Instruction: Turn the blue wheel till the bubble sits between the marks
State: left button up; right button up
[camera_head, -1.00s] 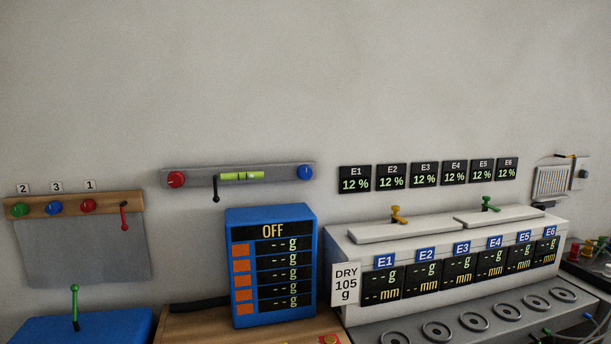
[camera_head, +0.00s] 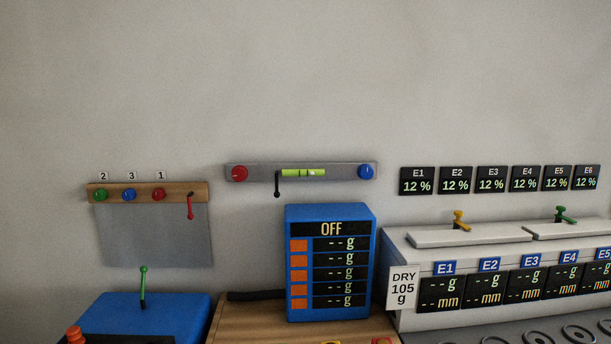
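The blue wheel (camera_head: 366,172) is at the right end of a grey bar (camera_head: 258,173) fixed to the wall. A red wheel (camera_head: 239,173) is at the bar's left end. A yellow-green level vial (camera_head: 303,173) sits in the middle of the bar. A pale spot that looks like the bubble shows in the vial right of its middle; it is too small to tell its place against the marks. A black lever (camera_head: 277,184) hangs at the bar, left of the vial. Neither of my grippers is in view.
Below the bar stands a blue box with an OFF display (camera_head: 331,228) on a wooden table (camera_head: 257,312). A white unit (camera_head: 405,245) with several displays is at the right. A wooden rail (camera_head: 174,191) with coloured knobs is at the left. The wall above is bare.

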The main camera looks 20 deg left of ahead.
aim_at(365, 171)
jog(key=i+l, duration=0.2)
jog(key=l, duration=0.15)
jog(key=i+l+u, duration=0.1)
jog(key=l, duration=0.3)
jog(key=i+l, duration=0.25)
jog(key=l, duration=0.15)
jog(key=i+l+u, duration=0.1)
jog(key=l, duration=0.25)
jog(key=i, duration=0.1)
